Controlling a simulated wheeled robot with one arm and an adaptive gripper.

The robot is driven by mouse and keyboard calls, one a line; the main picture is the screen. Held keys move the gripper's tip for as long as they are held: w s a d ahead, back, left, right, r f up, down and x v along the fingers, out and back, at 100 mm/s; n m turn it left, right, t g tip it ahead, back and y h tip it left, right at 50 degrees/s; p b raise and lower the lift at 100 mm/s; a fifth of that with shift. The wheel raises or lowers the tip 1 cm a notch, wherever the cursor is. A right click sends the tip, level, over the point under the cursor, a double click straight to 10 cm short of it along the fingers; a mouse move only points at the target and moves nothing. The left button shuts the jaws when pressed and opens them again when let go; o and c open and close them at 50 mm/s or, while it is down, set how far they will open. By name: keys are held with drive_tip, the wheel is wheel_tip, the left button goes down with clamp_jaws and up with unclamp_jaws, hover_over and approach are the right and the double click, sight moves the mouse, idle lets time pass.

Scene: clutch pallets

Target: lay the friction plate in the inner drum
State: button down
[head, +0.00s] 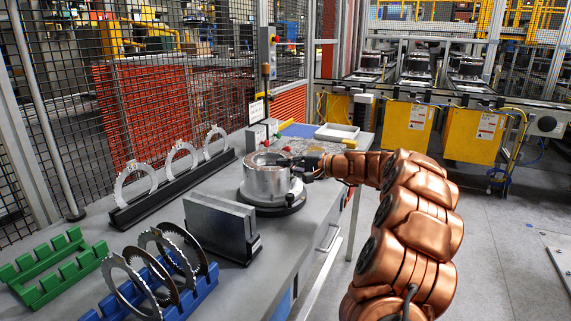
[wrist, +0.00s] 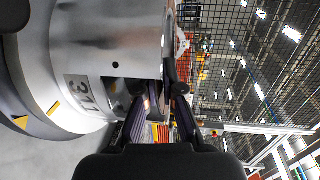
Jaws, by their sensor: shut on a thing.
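The inner drum (head: 265,184) is a silver metal cylinder on a round dark base, standing on the grey bench. It fills the left of the wrist view (wrist: 105,45), with a number label on its side. My gripper (head: 308,166) is at the right side of the drum's top rim. In the wrist view my gripper's fingers (wrist: 160,92) reach to the drum's rim, close together. They are shut on the friction plate, which is mostly hidden by the fingers and the drum wall. How it lies in the drum cannot be told.
Toothed rings stand in a blue rack (head: 202,291) at the front. A green rack (head: 60,262) is empty. Three silver rings stand in a black rack (head: 176,190) at the back left. A grey metal block (head: 218,229) stands close in front of the drum. A white tray (head: 337,132) lies behind.

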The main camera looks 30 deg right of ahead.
drive_tip(key=shift+a+f, duration=0.15)
drive_tip(key=shift+f, duration=0.55)
drive_tip(key=c, duration=1.2)
unclamp_jaws()
drive_tip(key=shift+f+b, duration=0.35)
drive_tip(key=shift+b, duration=0.25)
drive_tip(key=v, duration=0.6)
drive_tip(key=shift+r, duration=0.1)
wheel_tip(320, 180, up, 9)
drive_tip(key=s+d+p, duration=0.1)
drive_tip(key=p, duration=0.4)
drive_tip(key=shift+s, duration=0.25)
drive_tip(key=shift+d+r, duration=0.1)
